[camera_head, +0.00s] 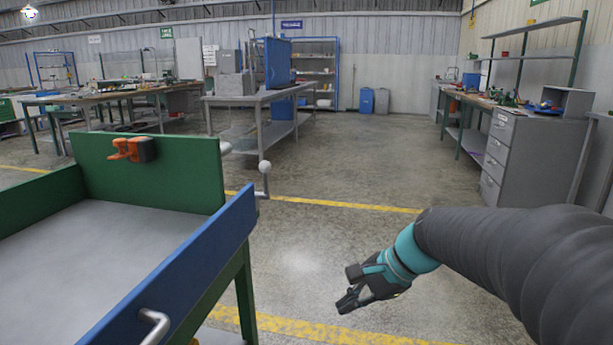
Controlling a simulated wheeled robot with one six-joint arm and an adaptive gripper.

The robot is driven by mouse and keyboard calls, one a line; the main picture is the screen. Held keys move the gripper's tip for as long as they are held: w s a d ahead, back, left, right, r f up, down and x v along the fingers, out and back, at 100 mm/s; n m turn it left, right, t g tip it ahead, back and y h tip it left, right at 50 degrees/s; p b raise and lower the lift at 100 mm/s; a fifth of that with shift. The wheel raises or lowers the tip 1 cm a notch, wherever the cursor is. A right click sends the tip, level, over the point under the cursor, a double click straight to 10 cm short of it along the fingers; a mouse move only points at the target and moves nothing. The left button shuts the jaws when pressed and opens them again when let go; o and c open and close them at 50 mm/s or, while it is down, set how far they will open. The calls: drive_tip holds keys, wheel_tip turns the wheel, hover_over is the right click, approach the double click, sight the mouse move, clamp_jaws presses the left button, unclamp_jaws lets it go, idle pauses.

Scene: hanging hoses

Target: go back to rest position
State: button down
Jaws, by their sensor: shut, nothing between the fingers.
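My gripper (352,288) is in the lower middle of the head view, at the end of my dark sleeved arm with a teal band. It is shut and empty, over the bare floor to the right of the green and blue cart. Nothing touches it. The arm reaches in from the right edge of the view. No hanging hose can be made out.
A cart with a blue side (200,260) and green end panel (180,178) stands at the left; an orange and black clamp (133,150) sits on that panel. Workbenches stand behind. A grey drawer cabinet (528,165) is at the right. The middle floor (345,225) is clear.

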drive_tip(key=s+d+n+t+h, duration=0.1)
drive_tip(key=s+d+n+h, duration=0.2)
drive_tip(key=s+n, duration=0.3)
drive_tip(key=s+d+n+t+h, duration=0.2)
drive_tip(key=s+d+n+h, duration=0.1)
drive_tip(key=s, duration=0.8)
drive_tip(key=d+n, duration=0.1)
drive_tip(key=n, duration=0.1)
drive_tip(key=shift+d+f+n+h, duration=0.2)
drive_tip(key=shift+d+n+h, duration=0.15)
drive_tip(key=shift+n+h, duration=0.05)
drive_tip(key=shift+s, duration=0.1)
